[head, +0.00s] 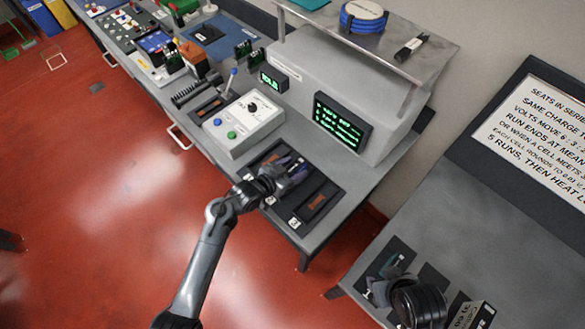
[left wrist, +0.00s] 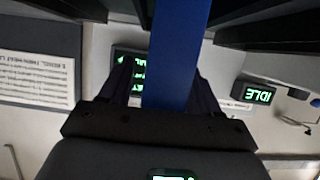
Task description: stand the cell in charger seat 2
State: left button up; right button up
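A blue cell (left wrist: 175,55) runs between the fingers of my left gripper in the left wrist view, and the fingers close on its sides. In the head view my left gripper (head: 290,170) is low over the dark charger tray (head: 329,187) and covers its middle part. The nearest seat (head: 316,203) shows a brown strip and looks empty. The number labels are too small to read, and I cannot tell whether the cell touches a seat. What looks like my right gripper (head: 380,285) is at the lower right, beside a dark rack; its fingers are unclear.
A white control box (head: 243,122) with a knob and buttons stands left of the tray. A green-lit display (head: 342,122) stands behind it, and a small display (head: 273,80) reads IDLE in the left wrist view. A shelf (head: 400,55) overhangs at the back. The front floor is clear.

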pick_arm(q)
jog(key=shift+r, duration=0.25)
jog(key=shift+s+a, duration=0.2)
jog(key=s+a+r+n+g+y, duration=0.1)
jog(key=s+a+n+g+y, duration=0.1)
jog(key=s+a, duration=0.5)
jog(key=s+a+r+n+g+y, duration=0.1)
jog(key=s+a+y, duration=0.3)
jog(key=s, duration=1.1)
jog(key=s+a+r+n+g+y, duration=0.1)
jog(key=s+a+n+g+y, duration=0.2)
jog(key=s+a, duration=0.7)
jog(key=shift+s+a+r+n, duration=0.2)
jog(key=shift+s+n, duration=0.3)
jog(key=shift+s, duration=0.05)
